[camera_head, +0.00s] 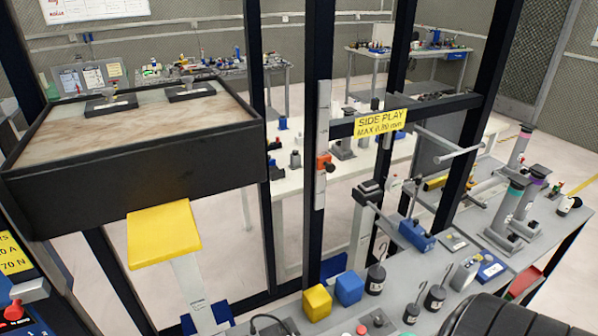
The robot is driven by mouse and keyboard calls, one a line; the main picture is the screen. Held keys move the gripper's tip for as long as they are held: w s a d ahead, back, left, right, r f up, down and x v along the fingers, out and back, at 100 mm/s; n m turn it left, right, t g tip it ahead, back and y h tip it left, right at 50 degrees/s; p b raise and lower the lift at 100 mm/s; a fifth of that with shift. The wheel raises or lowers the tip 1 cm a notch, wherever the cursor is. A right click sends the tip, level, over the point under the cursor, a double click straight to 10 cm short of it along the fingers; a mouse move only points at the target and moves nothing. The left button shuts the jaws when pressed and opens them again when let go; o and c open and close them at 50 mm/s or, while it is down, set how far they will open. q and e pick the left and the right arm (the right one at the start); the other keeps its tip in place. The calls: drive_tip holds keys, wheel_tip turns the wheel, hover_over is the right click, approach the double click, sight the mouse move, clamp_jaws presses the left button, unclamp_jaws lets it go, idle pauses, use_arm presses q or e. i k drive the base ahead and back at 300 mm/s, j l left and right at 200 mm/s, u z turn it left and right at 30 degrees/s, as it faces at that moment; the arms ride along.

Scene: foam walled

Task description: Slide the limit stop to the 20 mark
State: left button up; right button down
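A small orange-red stop (325,162) with a dark knob sits on a narrow upright light-grey rail (322,110). The rail is fixed to a dark upright post in the middle of the view. The stop is in the lower half of the rail. I take it to be the limit stop; no scale figures are readable on the rail, so its mark cannot be told. Neither of my grippers shows in the head view, and nothing is seen touching the stop.
A yellow "SIDE PLAY" sign (380,122) hangs on the crossbar right of the rail. A black box (140,170) and yellow pad (163,234) stand left. Yellow and blue cubes (317,303) and hooked weights (376,278) crowd the bench below. A black ribbed shape fills the lower right.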

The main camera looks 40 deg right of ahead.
sight(324, 162)
drive_tip(key=k+j+z, duration=0.15)
drive_tip(key=k+z, duration=0.6)
drive_tip(key=z, duration=0.15)
drive_tip(key=k+l, duration=0.1)
drive_tip(key=k, duration=0.65)
drive_tip(key=l+z, duration=0.05)
